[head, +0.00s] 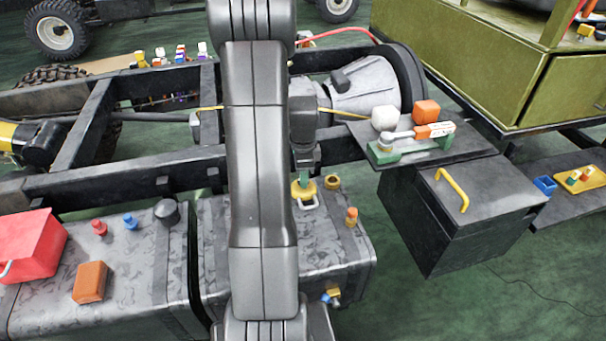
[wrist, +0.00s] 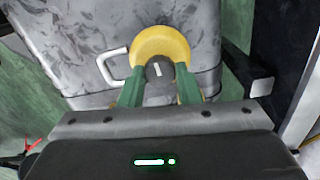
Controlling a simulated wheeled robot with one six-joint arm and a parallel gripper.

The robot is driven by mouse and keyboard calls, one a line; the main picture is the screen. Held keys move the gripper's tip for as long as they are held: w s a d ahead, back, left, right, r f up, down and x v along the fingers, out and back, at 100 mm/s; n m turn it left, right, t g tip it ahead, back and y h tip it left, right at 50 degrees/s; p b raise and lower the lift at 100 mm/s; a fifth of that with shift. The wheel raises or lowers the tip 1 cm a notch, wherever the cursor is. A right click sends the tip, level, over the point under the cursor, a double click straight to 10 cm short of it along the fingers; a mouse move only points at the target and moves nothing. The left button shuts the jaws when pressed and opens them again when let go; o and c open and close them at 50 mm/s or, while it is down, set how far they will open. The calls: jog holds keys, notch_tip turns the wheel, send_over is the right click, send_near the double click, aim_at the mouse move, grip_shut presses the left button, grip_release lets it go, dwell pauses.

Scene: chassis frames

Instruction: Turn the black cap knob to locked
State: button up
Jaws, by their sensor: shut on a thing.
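The black cap knob (wrist: 159,71) is a small dark round knob with a short white mark on its face. It sits in the middle of a yellow round collar (wrist: 160,43) on the right-hand grey tank. The white mark points nearly straight up in the wrist view. My gripper (wrist: 160,88) has its two green fingers closed around the knob, one at each side. In the head view my gripper (head: 304,178) reaches down to the yellow collar (head: 297,192), and the knob is hidden there. A white loop handle (wrist: 112,67) lies left of the collar.
The mottled grey tank (head: 335,245) carries a yellow fitting (head: 332,182) and an orange fitting (head: 351,216) right of my gripper. The left tank holds a dark round cap (head: 166,212), a red box (head: 30,245) and small fittings. A dark box with a yellow handle (head: 453,190) stands right.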

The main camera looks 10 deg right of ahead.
jog(key=shift+m, duration=0.6)
jog(key=o, duration=1)
notch_tip(320, 180, up, 14)
jog(key=shift+f+p, duration=0.1)
jog(key=shift+p, duration=0.75)
notch_tip(320, 180, down, 14)
jog(key=shift+b, duration=0.85)
